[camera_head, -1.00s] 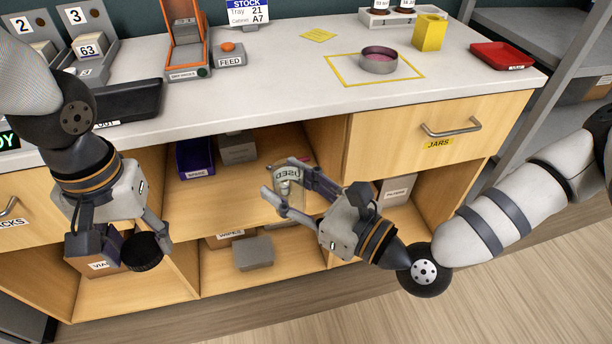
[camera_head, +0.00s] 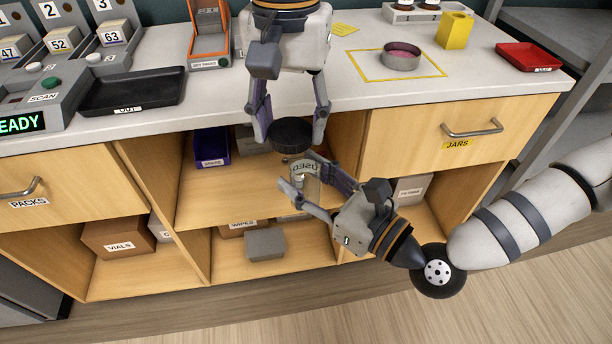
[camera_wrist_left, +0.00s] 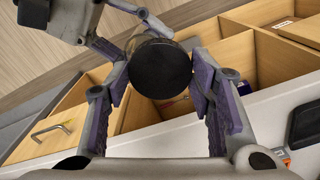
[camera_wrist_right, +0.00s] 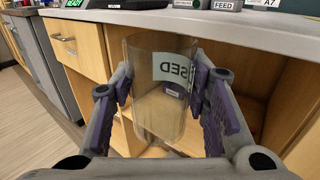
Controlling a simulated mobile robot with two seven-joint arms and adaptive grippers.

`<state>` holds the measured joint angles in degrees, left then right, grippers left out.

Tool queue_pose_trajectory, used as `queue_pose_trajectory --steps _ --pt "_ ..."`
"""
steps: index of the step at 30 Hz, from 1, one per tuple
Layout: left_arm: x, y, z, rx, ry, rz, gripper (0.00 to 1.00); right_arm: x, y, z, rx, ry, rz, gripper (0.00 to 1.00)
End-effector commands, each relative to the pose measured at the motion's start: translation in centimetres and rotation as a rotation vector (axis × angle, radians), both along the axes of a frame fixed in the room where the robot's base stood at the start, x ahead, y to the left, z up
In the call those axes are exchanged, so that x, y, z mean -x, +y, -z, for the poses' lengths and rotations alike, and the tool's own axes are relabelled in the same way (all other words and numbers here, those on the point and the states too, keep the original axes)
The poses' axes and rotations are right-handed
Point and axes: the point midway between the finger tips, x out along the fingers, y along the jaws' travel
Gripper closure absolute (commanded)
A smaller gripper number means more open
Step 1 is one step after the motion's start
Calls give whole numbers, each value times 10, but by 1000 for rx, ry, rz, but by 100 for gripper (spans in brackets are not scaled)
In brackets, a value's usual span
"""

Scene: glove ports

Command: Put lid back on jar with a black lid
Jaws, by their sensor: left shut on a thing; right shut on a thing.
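The black lid (camera_head: 291,134) is a round disc held in my left gripper (camera_head: 291,130), which points down in front of the counter edge. The lid also shows between the fingers in the left wrist view (camera_wrist_left: 160,68). My right gripper (camera_head: 307,178) is shut on the clear jar (camera_head: 304,170), which has a label reading USED. The jar stands out between the fingers in the right wrist view (camera_wrist_right: 162,95). In the head view the lid is just above the jar, partly hiding it. I cannot tell whether they touch.
The counter edge and open shelves lie right behind the grippers, with a purple bin (camera_head: 211,147) and a grey box (camera_head: 265,244). On the counter are a black tray (camera_head: 132,92), a round dish (camera_head: 401,57) in a yellow square and a red tray (camera_head: 528,57).

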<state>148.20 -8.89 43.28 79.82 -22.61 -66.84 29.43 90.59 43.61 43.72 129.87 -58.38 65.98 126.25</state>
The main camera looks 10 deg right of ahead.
Motion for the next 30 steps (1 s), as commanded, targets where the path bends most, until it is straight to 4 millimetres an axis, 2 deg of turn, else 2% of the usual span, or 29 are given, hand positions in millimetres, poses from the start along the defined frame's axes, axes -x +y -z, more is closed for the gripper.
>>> queue_pose_trajectory --steps 3,6,17,30 --pt "3 -15 -12 4 1 22 62 0 0 0 -1 -1 0 100" --pt "5 -19 -16 6 2 29 62 0 0 0 -1 -1 0 100" --pt "5 -19 -15 5 2 29 62 0 0 0 -1 -1 0 100" --pt "5 -19 22 4 3 30 62 0 0 0 -1 -1 0 100"
